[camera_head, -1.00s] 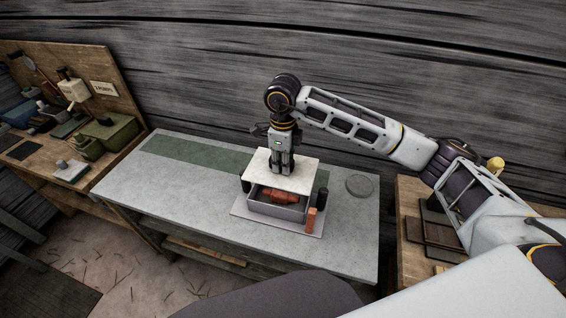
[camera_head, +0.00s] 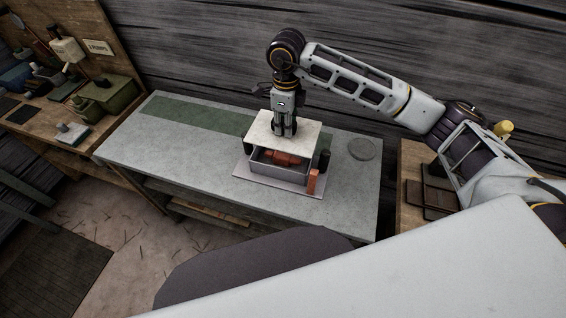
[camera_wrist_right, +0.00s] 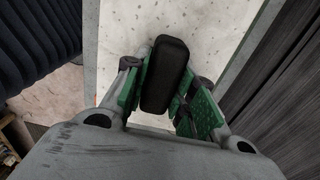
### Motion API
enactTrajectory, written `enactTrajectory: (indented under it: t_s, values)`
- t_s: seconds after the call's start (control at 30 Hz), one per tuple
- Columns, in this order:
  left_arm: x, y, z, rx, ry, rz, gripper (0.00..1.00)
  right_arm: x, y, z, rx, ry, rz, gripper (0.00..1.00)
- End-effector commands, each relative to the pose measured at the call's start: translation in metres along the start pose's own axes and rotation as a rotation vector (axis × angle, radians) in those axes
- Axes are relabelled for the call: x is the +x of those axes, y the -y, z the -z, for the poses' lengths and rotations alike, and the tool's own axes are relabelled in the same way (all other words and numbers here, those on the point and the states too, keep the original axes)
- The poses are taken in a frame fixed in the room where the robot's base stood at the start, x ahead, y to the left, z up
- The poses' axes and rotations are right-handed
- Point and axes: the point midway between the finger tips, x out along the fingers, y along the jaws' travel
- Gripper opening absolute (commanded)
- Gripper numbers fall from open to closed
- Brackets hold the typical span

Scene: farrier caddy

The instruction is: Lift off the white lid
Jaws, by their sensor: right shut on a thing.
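The white lid (camera_head: 305,138) is a flat, speckled plate over a grey open box (camera_head: 278,177) on the workbench. A gap shows between the lid's front edge and the box, and a reddish-brown thing (camera_head: 288,158) is visible inside. My right gripper (camera_head: 285,131) points down at the lid's middle, shut on its black handle. In the right wrist view the black handle (camera_wrist_right: 165,75) sits between the green finger pads, with the pale lid (camera_wrist_right: 205,25) behind it. The back of the box is hidden under the lid. My left gripper is out of view.
The box stands on a pale mat (camera_head: 255,182). A dark cylinder (camera_head: 324,160) and an orange-brown block (camera_head: 314,182) stand at its right. A round grey disc (camera_head: 362,148) lies farther right. The left part of the grey bench (camera_head: 160,155) is clear, with a green strip (camera_head: 195,115) behind.

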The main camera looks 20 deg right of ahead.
Motion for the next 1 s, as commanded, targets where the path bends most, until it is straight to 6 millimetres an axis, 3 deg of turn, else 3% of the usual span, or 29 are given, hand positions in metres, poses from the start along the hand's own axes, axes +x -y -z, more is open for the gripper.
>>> enactTrajectory:
  t_s: [1.0]
  values:
    - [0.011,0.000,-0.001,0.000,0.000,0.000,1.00,0.013,0.000,0.000,0.000,0.001,0.000,0.00]
